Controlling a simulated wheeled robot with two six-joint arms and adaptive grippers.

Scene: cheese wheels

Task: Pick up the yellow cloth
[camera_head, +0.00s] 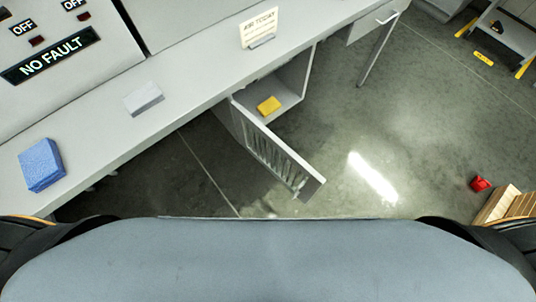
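A small yellow folded cloth (269,105) lies on the floor panel of an open cabinet compartment (288,93) under the counter, near the middle of the head view. The cabinet door (272,152) stands swung open toward me, to the left and front of the cloth. Neither of my grippers is in the picture. Only dark parts at the lower left and lower right edges show, on either side of my grey body.
A grey counter (190,75) runs diagonally, with a blue folded cloth (41,165), a pale block (144,98) and a sign card (259,27) on it. A red object (480,184) and a wooden crate (507,204) are at right. The floor (420,120) between is clear.

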